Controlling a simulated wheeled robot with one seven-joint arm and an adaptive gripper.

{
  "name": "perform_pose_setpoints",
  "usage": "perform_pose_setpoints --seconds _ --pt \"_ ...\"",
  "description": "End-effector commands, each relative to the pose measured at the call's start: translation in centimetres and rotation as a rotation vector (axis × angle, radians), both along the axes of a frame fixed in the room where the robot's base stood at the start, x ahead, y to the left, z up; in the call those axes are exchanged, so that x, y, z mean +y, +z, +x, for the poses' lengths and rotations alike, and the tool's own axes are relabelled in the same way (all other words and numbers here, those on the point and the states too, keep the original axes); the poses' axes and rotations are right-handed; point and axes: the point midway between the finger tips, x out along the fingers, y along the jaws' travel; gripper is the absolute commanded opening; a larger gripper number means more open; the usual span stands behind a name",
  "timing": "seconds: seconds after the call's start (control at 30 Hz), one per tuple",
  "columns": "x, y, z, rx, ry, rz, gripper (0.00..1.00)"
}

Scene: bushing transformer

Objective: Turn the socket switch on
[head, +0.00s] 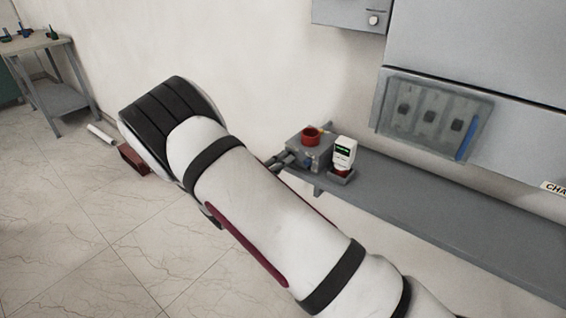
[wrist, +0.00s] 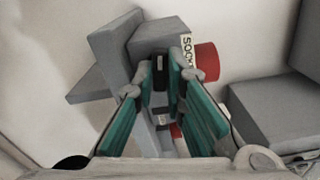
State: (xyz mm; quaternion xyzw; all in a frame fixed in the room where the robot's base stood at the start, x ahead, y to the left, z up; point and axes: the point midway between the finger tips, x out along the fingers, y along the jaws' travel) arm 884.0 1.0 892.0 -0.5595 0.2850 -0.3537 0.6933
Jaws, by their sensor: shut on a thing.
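The grey socket box (head: 306,153) with a red round socket (head: 311,136) on top stands at the left end of the grey shelf in the head view. In the wrist view the box (wrist: 165,34) carries a partly hidden label starting "SOC" and the red socket (wrist: 206,58) at its right. A dark switch (wrist: 159,72) shows between the fingertips of my gripper (wrist: 167,70). The teal-padded fingers are shut on this switch, with a narrow space between the pads. In the head view my gripper (head: 279,161) is at the box's left side, partly hidden by my arm. The switch's setting cannot be told.
A white device with a green display (head: 344,151) stands on the shelf (head: 430,196), just right of the box. A clear-covered panel (head: 430,112) hangs on the grey cabinet above. A small table (head: 45,42) stands far left. The floor at left is mostly clear.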

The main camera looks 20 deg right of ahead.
Motion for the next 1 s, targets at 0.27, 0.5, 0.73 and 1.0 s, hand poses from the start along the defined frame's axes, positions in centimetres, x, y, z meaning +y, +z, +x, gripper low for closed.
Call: perform_pose_setpoints --seconds 0.27,0.5,0.73,1.0 --pt "0.09 -0.07 -0.02 -0.205 0.002 0.151 0.00" --pt "0.13 -0.11 -0.02 -0.389 0.003 0.286 0.00" --pt "0.10 -0.05 -0.02 -0.568 0.002 0.414 0.00" --pt "0.16 -0.08 0.00 -0.772 0.002 0.565 0.00"
